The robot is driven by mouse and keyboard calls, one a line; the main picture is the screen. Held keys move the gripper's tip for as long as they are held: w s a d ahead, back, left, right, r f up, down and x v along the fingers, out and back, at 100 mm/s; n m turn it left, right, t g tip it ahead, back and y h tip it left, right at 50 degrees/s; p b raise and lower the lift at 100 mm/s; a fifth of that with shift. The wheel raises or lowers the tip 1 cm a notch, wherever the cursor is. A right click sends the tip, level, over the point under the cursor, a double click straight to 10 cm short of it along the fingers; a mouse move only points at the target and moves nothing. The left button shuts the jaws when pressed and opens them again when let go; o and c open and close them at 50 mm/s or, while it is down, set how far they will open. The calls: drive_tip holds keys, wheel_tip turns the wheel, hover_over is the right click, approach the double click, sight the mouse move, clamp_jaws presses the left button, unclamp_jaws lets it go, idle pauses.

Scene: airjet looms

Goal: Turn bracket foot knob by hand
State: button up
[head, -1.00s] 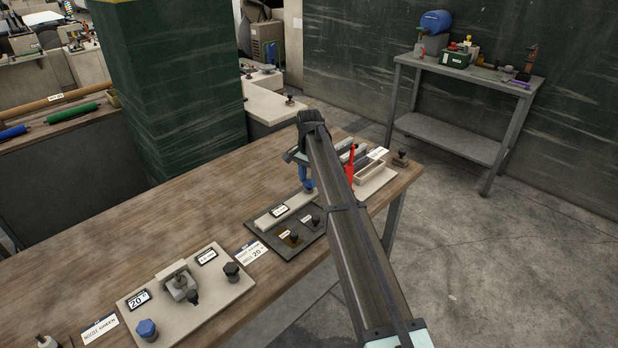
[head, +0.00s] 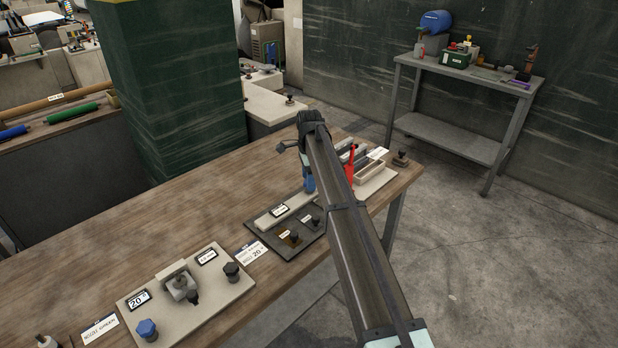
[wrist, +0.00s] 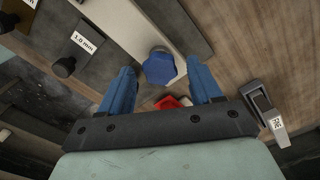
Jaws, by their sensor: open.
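The blue lobed knob (wrist: 160,67) sits at the end of a pale bar (wrist: 145,25) on a dark plate (head: 262,233) and shows from above in the wrist view. My gripper (wrist: 159,72) is open, with one blue finger to the left of the knob and one to the right. Gaps show between the fingers and the knob, and I cannot tell how high the tips are above it. In the head view my gripper (head: 308,184) is at the far end of the bar, and my arm and fingers hide the knob.
Two black knobs (head: 315,221) stand on the same plate. A red object (wrist: 168,102) shows below the blue knob in the wrist view. A tray (head: 369,172) is to the right. A pale plate (head: 215,292) with another blue knob (head: 147,330) lies at front left. Bare wood lies behind.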

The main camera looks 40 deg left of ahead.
drive_tip(key=shift+r, duration=0.1)
drive_tip(key=shift+r, duration=2.9)
drive_tip(key=shift+r, duration=0.1)
wheel_tip(320, 180, up, 14)
drive_tip(key=shift+f, duration=0.2)
